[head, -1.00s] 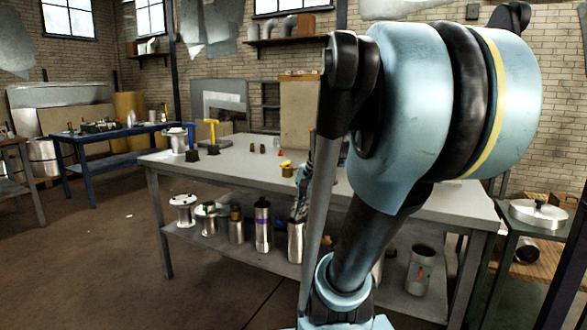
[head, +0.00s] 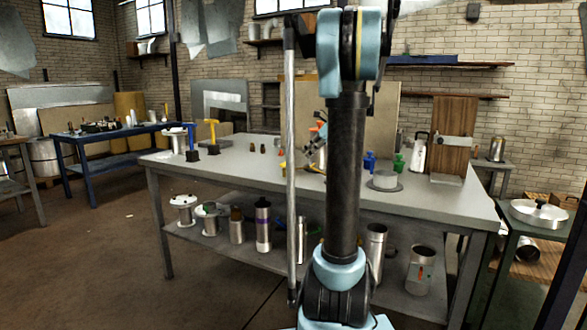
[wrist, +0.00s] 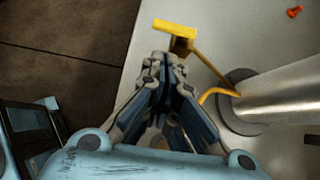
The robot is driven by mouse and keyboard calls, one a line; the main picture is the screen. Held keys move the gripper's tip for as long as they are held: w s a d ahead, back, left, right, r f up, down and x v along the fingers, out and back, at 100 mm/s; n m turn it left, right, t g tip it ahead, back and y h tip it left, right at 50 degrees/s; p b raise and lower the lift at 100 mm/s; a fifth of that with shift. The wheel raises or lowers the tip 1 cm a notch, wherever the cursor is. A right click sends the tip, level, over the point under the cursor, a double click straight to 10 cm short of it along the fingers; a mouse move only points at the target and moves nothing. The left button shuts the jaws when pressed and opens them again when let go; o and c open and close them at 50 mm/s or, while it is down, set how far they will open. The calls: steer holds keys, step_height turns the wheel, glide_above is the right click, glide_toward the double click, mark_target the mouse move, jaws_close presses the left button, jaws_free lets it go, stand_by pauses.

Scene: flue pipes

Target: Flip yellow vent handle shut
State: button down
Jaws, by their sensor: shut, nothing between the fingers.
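The yellow vent handle (wrist: 176,28) shows in the wrist view as a flat yellow grip on a brownish-yellow arm. The arm runs down to a dark round collar at the foot of a grey metal pipe (wrist: 285,95). A curved yellow rod (wrist: 215,93) also meets this collar. My gripper (wrist: 168,62) is shut and empty, with its fingertips just below the grip in the picture. I cannot tell whether they touch it. In the head view my arm hides most of this spot, and only a small yellow bit (head: 284,167) shows left of it.
The grey table (head: 225,172) carries a yellow T-shaped post (head: 212,132), a blue post (head: 191,140), a blue item (head: 370,161) and a green bottle (head: 399,163). A small red piece (wrist: 294,12) lies beyond the pipe. Metal canisters stand on the lower shelf.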

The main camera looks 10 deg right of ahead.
mark_target(285, 165)
steer(key=shift+w+d, duration=0.1)
steer(key=shift+w, duration=0.05)
steer(key=x, duration=1)
steer(key=shift+d, duration=0.1)
stand_by(0.6)
